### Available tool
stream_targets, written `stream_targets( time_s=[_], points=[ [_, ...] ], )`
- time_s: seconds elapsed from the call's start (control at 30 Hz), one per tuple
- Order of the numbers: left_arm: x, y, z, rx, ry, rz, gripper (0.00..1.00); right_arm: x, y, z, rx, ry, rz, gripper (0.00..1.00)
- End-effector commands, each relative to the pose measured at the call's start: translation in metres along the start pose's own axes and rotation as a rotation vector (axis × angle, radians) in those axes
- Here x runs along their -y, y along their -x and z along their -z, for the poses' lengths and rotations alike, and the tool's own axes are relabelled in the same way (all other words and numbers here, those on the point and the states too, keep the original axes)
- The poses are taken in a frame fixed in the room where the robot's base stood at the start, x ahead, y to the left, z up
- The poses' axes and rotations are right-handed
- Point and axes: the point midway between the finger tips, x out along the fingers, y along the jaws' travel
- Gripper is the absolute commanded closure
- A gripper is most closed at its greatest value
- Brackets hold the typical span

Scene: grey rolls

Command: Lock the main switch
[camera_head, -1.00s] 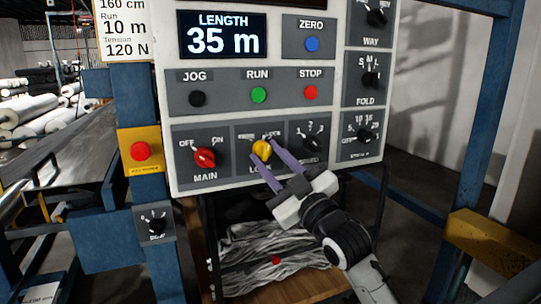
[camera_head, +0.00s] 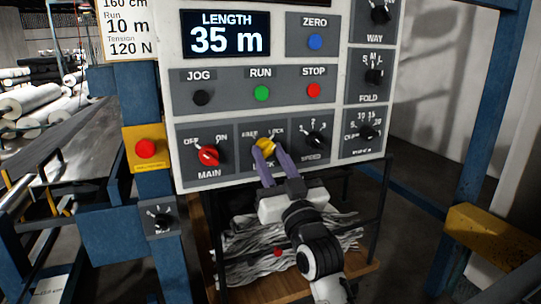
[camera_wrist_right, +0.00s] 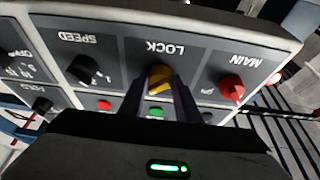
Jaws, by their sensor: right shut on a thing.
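The yellow LOCK knob (camera_head: 264,146) is in the lower row of the white control panel, between FREE and LOCK labels. My right gripper (camera_head: 270,159) reaches it from below, with its purple fingers shut on it. In the right wrist view the yellow knob (camera_wrist_right: 160,77) shows between the fingertips (camera_wrist_right: 159,92). The red MAIN switch (camera_head: 208,155) is just left of it, between OFF and ON; it also shows in the right wrist view (camera_wrist_right: 231,88). Its exact pointer setting is hard to read. My left gripper is not in view.
The black SPEED knob (camera_head: 315,139) is close on the right of the gripper. JOG, RUN (camera_head: 262,93) and STOP buttons sit above. A red button on a yellow box (camera_head: 146,149) is at left. A shelf with grey material (camera_head: 235,245) lies below the panel.

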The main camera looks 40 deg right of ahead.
Motion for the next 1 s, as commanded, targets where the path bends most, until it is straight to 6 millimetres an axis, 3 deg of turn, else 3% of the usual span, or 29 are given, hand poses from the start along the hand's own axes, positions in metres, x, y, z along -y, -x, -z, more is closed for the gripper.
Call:
stream_targets(
  time_s=[0.33, 0.37, 0.47, 0.77, 1.0],
  points=[
    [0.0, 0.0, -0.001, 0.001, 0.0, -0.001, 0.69, 0.0, 0.0, -0.001, 0.001, -0.006, 0.0, 0.93],
    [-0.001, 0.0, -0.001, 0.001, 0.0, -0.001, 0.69, 0.0, 0.0, 0.0, 0.001, -0.006, 0.0, 0.65],
    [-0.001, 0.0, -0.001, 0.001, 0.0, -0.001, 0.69, 0.0, 0.0, 0.0, 0.001, -0.005, 0.0, 0.52],
    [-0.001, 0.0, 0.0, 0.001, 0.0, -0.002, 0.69, 0.0, -0.001, 0.002, -0.001, -0.003, 0.0, 0.52],
    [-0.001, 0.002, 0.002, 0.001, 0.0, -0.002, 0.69, 0.001, -0.014, 0.035, -0.007, -0.003, -0.001, 0.52]
  ],
)
